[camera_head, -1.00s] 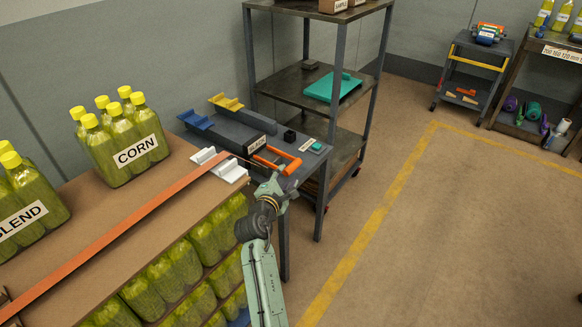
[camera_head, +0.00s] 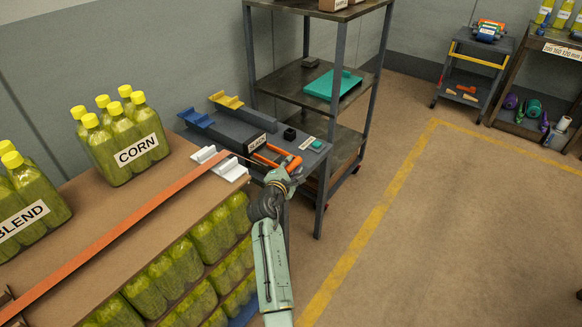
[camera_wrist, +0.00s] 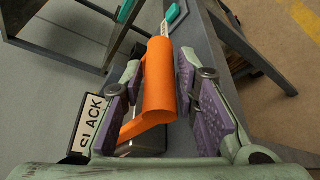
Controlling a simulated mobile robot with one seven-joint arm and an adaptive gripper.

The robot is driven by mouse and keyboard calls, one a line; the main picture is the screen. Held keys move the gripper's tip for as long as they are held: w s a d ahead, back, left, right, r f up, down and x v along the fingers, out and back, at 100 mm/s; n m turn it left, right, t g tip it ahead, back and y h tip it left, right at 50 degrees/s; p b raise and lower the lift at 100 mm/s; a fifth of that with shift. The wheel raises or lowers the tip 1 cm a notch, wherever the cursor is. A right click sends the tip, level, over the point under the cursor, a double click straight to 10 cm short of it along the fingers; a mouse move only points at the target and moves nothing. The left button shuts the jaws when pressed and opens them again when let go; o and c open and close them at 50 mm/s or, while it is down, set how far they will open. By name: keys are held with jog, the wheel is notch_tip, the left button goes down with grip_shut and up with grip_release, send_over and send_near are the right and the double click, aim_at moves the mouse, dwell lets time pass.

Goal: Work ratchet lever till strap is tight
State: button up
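The orange ratchet lever (camera_head: 292,164) is at the front edge of the grey bench, and its bar fills the middle of the wrist view (camera_wrist: 160,80). My gripper (camera_head: 283,176) is at the lever; in the wrist view its purple-padded fingers (camera_wrist: 160,92) stand on either side of the bar, with visible gaps. An orange strap (camera_head: 120,227) runs over the load, across a white edge protector (camera_head: 231,170), toward the ratchet. A "SLACK" label (camera_head: 257,142) stands behind the lever and also shows in the wrist view (camera_wrist: 94,128). The ratchet body is partly hidden.
Bottles marked CORN (camera_head: 128,142) and BLEND (camera_head: 30,205) stand on the load. The bench (camera_head: 312,160) holds blue and yellow brackets and a small teal item (camera_head: 316,144). A metal shelf (camera_head: 300,83) stands behind it.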

grip_shut()
dwell(0.4)
jog(key=shift+w+r, duration=0.1)
jog(key=shift+r, duration=0.25)
